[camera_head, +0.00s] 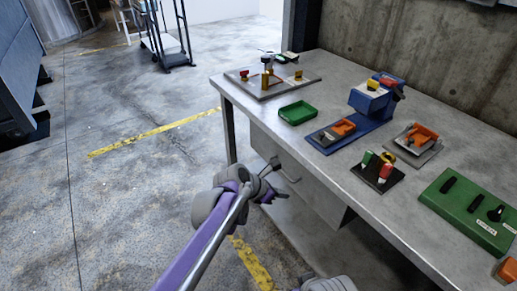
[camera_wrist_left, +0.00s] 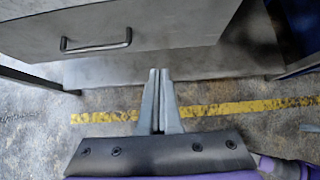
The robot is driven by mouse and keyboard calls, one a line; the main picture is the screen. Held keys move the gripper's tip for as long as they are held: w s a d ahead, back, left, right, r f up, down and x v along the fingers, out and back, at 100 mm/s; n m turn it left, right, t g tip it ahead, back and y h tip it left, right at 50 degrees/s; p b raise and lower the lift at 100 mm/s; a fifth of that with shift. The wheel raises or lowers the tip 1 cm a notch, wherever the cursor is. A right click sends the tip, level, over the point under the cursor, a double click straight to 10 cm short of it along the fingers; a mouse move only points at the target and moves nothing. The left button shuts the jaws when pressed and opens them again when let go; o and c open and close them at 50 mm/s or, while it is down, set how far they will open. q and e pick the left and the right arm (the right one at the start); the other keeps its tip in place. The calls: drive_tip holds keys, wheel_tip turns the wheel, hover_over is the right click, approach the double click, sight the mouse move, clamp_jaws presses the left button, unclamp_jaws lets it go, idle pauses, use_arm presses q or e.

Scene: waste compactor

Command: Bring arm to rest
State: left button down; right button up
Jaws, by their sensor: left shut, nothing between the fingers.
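My left arm (camera_head: 205,236), purple and grey, reaches in from the bottom of the head view. Its gripper (camera_head: 272,168) is beside the front of the workbench, near the drawer handle. In the left wrist view, the left gripper (camera_wrist_left: 159,76) has its two grey fingers together with nothing between them. It points toward the space below the drawer front (camera_wrist_left: 170,24). The drawer handle (camera_wrist_left: 96,46) is up and to the left of the fingertips, apart from them. My right gripper does not show; only a grey part of my body shows at the bottom edge.
The grey workbench (camera_head: 340,85) holds a green tray (camera_head: 297,112), a blue device (camera_head: 372,101), a green board (camera_head: 470,210) and several small fixtures. Its drawer is shut. Open concrete floor (camera_head: 130,190) with yellow lines lies to the left. A cart (camera_head: 167,45) stands behind.

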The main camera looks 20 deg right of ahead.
use_arm(q)
drive_tip(key=s+a+r+m+t+y, duration=0.15)
drive_tip(key=s+a+m, duration=0.3)
drive_tip(key=a, duration=0.65)
drive_tip(key=s+a+f+m+y, duration=0.1)
drive_tip(key=s+a+m+y, duration=0.3)
drive_tip(key=a, duration=0.6)
drive_tip(key=s+a+f+m+y, duration=0.2)
drive_tip(key=s+a+f+m, duration=0.1)
drive_tip(key=s+a+m, duration=0.45)
drive_tip(key=s+a+f+m+y, duration=0.1)
drive_tip(key=s+a+f+m, duration=0.3)
drive_tip(key=s+a, duration=0.6)
wheel_tip(320, 180, up, 17)
drive_tip(key=w+a+m+t+p, duration=0.1)
drive_tip(key=w+p, duration=0.1)
drive_tip(key=p, duration=1.2)
drive_tip(key=shift+w+r+m+p, duration=0.15)
drive_tip(key=shift+w+m+p, duration=0.15)
drive_tip(key=shift+w, duration=0.05)
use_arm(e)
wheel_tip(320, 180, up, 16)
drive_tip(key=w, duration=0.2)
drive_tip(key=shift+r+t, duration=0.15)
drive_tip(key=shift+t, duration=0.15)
use_arm(q)
drive_tip(key=shift+a, duration=0.1)
